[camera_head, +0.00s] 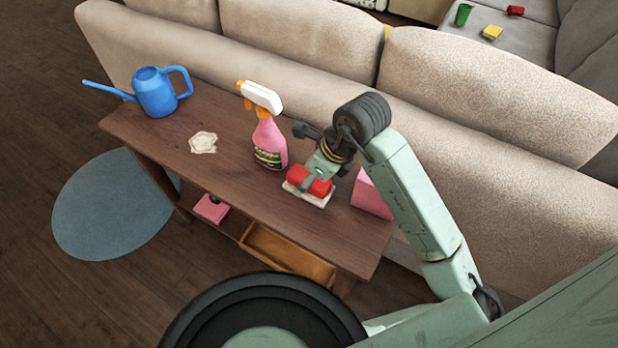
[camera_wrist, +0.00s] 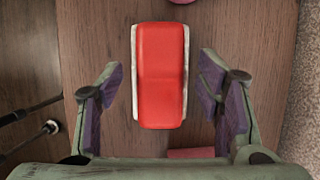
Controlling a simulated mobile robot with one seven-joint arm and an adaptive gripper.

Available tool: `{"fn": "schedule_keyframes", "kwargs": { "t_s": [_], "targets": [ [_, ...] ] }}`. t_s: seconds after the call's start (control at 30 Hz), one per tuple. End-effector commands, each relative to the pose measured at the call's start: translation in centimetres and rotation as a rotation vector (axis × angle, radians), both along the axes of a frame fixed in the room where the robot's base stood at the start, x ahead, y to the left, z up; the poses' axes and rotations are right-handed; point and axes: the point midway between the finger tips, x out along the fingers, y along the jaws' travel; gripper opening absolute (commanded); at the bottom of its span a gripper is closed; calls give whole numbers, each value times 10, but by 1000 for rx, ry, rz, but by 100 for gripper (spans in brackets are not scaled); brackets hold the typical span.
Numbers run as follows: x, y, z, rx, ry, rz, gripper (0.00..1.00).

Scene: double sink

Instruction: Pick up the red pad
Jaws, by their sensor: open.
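The red pad (camera_wrist: 160,75) lies on a thin white piece (camera_wrist: 187,75) on the wooden table, with its long side running up and down in the wrist view. In the head view the red pad (camera_head: 300,176) is partly covered by my gripper (camera_head: 309,180), and the white piece (camera_head: 317,201) shows beneath it. In the wrist view my gripper (camera_wrist: 162,105) is open, with one finger on each side of the pad's lower part. Gaps show between the fingers and the pad. Nothing is held.
On the table (camera_head: 235,190), a pink spray bottle (camera_head: 270,140) stands left of the pad and a pink box (camera_head: 370,195) right of it. A cream-coloured flat item (camera_head: 203,143) and a blue watering can (camera_head: 155,92) are further left. A sofa (camera_head: 300,40) backs the table.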

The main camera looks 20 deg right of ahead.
Motion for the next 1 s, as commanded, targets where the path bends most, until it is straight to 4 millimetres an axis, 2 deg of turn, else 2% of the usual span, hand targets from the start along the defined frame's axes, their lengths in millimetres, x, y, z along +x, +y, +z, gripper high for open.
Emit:
{"fn": "schedule_keyframes", "kwargs": {
  "t_s": [0.13,1.0],
  "targets": [
    [2,2,-7,0,0,0,60],
    [2,2,-10,-1,-1,1,60]
  ]
}}
